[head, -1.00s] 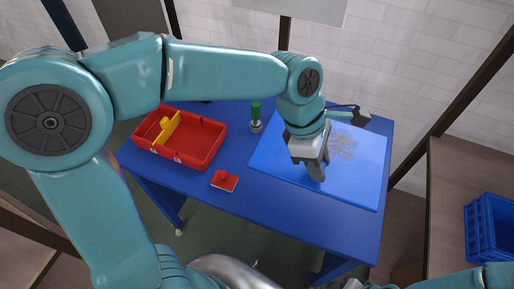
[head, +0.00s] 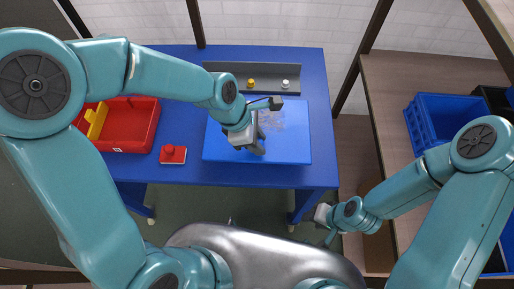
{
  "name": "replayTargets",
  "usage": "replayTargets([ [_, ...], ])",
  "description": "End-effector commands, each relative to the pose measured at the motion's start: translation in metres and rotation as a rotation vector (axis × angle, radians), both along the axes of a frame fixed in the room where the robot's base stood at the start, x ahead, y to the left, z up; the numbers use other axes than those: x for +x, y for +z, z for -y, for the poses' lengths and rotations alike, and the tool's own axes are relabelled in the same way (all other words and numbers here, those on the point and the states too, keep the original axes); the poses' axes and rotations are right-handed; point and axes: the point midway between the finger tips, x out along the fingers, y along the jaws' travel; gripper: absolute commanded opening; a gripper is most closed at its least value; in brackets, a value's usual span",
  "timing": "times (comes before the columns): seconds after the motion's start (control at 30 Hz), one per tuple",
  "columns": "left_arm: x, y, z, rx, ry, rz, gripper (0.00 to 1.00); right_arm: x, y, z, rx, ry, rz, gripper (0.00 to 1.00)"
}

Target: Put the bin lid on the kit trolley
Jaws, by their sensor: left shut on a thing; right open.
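The bin lid appears to be the flat light-blue panel (head: 287,147) with a brownish patch, lying level over the right half of the blue kit trolley (head: 222,176). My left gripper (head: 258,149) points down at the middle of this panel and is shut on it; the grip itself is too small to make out. I cannot tell whether the panel rests on the trolley top or hangs just above it. My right gripper (head: 325,226) is open and empty, low beyond the trolley's front right corner, well apart from the panel.
A red bin (head: 140,132) with a yellow divider stands at the trolley's left, partly behind my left arm. A small red knobbed piece (head: 173,154) lies left of the panel. A grey tray (head: 291,72) with pegs is behind it. Blue crates (head: 425,133) stand on the shelf at right.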

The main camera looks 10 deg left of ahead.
Motion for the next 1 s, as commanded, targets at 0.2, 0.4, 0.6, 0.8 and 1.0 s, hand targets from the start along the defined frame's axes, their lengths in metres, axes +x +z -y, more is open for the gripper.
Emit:
replayTargets([
  [0.2, 0.001, -0.026, 0.000, 0.001, 0.000, -0.002, 0.00, 0.000, -0.004, 0.000, 0.000, 0.000, 0.000, 0.43],
  [0.4, 0.001, -0.050, 0.000, 0.000, 0.000, 0.000, 0.00, 0.000, -0.007, 0.000, 0.000, 0.000, 0.000, 0.43],
  [0.6, 0.002, -0.050, 0.000, 0.000, -0.001, 0.001, 0.00, 0.000, -0.006, 0.000, 0.000, 0.000, 0.000, 0.43],
  [0.8, 0.002, -0.053, 0.000, 0.000, -0.001, 0.001, 0.40, 0.000, -0.008, 0.000, 0.000, 0.000, 0.000, 0.43],
  [1.0, 0.002, -0.053, 0.000, 0.000, 0.000, 0.001, 0.56, 0.000, -0.008, 0.000, 0.000, 0.000, 0.000, 0.43],
])
